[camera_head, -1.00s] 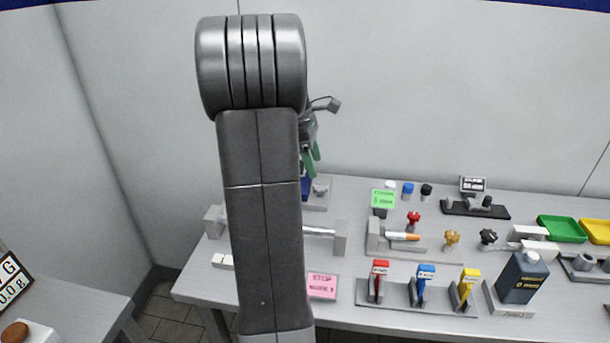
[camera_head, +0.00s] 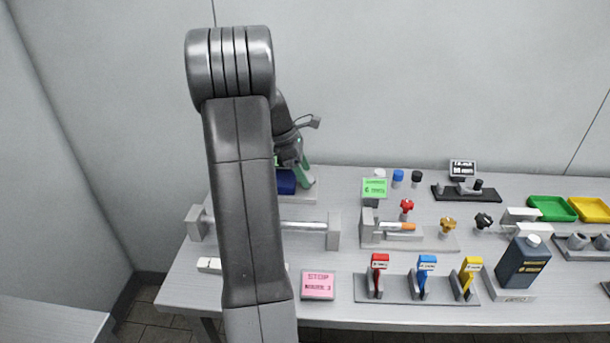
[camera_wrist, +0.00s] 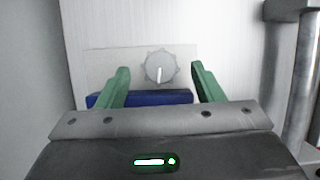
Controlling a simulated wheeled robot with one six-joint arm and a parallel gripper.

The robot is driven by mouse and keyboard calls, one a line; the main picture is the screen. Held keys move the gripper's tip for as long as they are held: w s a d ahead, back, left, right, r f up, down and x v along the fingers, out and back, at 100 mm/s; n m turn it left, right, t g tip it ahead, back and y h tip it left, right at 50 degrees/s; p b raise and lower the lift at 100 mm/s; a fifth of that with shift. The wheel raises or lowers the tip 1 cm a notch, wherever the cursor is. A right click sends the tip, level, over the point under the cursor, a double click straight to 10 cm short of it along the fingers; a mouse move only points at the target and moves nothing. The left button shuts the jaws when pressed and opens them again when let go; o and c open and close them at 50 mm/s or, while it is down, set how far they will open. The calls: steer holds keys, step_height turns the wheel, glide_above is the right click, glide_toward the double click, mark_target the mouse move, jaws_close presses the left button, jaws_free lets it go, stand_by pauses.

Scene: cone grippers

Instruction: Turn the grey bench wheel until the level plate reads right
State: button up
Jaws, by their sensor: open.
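A round grey scalloped wheel (camera_wrist: 160,67) with a white pointer mark stands on a pale plate (camera_wrist: 100,62) in the wrist view. Its pointer points down in that picture. My gripper (camera_wrist: 160,75) is open, with one green finger to each side of the wheel and a gap on both sides. A dark blue block (camera_wrist: 150,98) lies between the fingers, nearer than the wheel; it also shows in the head view (camera_head: 285,182). In the head view my arm covers part of this corner. I cannot tell for sure which sign is the level plate.
A silver bar between two grey blocks (camera_head: 334,230) lies in front. A pink STOP sign (camera_head: 318,285), a green card (camera_head: 375,188) and red, blue and yellow levers (camera_head: 422,275) stand to the right. In the wrist view a grey post (camera_wrist: 298,75) rises at the right.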

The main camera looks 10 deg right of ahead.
steer(key=shift+d+f, duration=0.25)
steer(key=shift+f, duration=0.35)
steer(key=c, duration=1)
steer(key=shift+r+m+p, duration=0.1)
steer(key=shift+m+p, duration=0.2)
steer(key=shift+p, duration=0.1)
steer(key=shift+r+m+g+p, duration=0.1)
steer(key=shift+m+g+p, duration=0.3)
steer(key=shift+m+p, duration=0.55)
steer(key=shift+w+d+m+g+y+p, duration=0.1)
steer(key=shift+m+g+y+p, duration=0.45)
steer(key=shift+m+p, duration=1.1)
steer(key=shift+f, duration=0.2)
